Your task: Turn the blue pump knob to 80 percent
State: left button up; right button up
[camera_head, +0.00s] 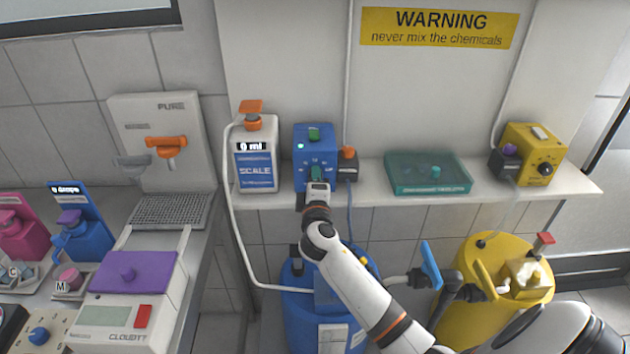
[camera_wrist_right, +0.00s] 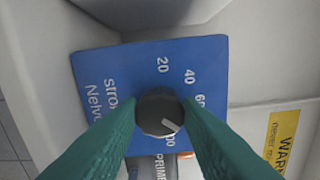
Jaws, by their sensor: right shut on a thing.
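The blue pump (camera_head: 315,146) stands on the white shelf, with a green button and a small light on top. My right gripper (camera_head: 317,180) reaches its front and hides the knob in the head view. In the right wrist view the dark grey knob (camera_wrist_right: 160,112) sits between the green fingertips, and the right gripper (camera_wrist_right: 160,105) is shut on it. The knob's white pointer aims to the lower right, between 60 and a partly hidden mark ending in "00". The 80 mark does not show, apparently covered by a finger. My left gripper is not in view.
Right of the pump are a teal tray (camera_head: 428,186) and a yellow pump (camera_head: 530,155). Blue (camera_head: 300,305) and yellow (camera_head: 455,310) drums stand below the shelf.

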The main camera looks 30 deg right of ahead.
jog(key=o, duration=1)
jog(key=b+v, duration=0.3)
jog(key=v, duration=0.9)
jog(key=shift+f, duration=0.1)
